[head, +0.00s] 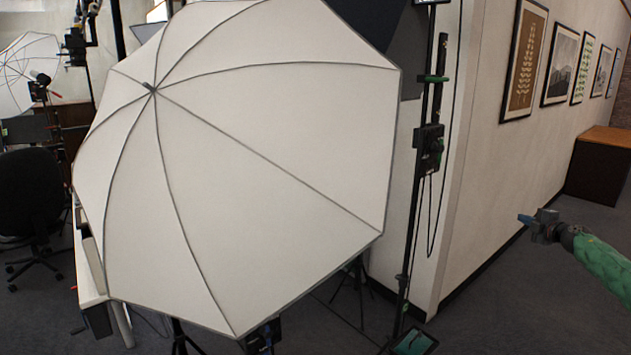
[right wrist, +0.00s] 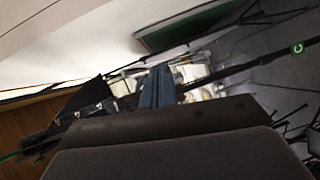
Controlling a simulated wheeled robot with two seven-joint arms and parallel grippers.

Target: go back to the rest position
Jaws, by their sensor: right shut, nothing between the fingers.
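My right gripper (head: 526,219) is at the right of the head view, at the end of my green arm, raised above the carpet and pointing left. Its fingers are shut with nothing between them. In the right wrist view the closed blue fingers (right wrist: 157,88) stand up in the middle over the dark gripper body. My left gripper is not in the head view. No archival boxes can be made out in these frames.
A large white photo umbrella (head: 240,160) fills the middle of the head view. A black light stand (head: 418,190) stands right of it, by a wall corner. A black office chair (head: 30,205) is at the left, a brown cabinet (head: 598,165) at the far right. Carpet (head: 500,310) lies clear below my right gripper.

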